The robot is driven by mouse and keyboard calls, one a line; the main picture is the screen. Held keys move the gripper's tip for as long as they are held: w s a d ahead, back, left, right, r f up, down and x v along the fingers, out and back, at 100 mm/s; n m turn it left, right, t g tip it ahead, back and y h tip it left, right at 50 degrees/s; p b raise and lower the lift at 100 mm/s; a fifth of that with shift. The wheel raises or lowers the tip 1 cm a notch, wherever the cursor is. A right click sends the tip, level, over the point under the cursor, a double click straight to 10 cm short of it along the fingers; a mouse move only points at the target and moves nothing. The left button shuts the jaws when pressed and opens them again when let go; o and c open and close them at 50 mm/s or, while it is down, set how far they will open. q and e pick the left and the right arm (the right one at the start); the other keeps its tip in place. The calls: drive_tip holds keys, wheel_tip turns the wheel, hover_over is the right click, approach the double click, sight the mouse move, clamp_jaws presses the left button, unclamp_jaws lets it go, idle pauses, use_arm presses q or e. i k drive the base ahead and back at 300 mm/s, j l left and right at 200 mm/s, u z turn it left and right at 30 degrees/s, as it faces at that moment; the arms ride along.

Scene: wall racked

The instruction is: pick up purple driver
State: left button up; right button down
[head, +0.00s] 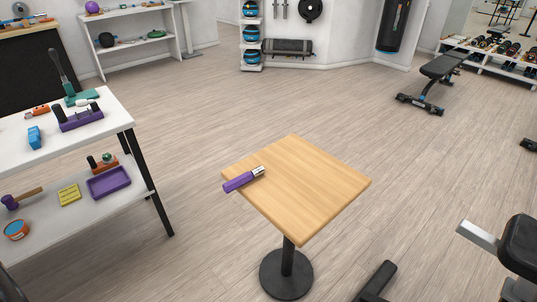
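The purple driver (238,183) lies on the left edge of a small square wooden table (310,180). Its purple handle points to the lower left and overhangs the table edge a little. Its short silver end points to the upper right, over the tabletop. Nothing covers the driver. I can make out neither of my grippers in the head view, and nothing touches the driver.
The wooden table is otherwise bare and stands on a black pedestal (287,265). A white two-level workbench (115,121) with tools stands at left. Dark equipment (521,245) fills the lower right. A bench (440,70) stands farther back; the floor between is open.

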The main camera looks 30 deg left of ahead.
sight(237, 182)
drive_tip(key=i+j+z, duration=0.1)
drive_tip(key=j+z, duration=0.35)
drive_tip(key=j, duration=1.05)
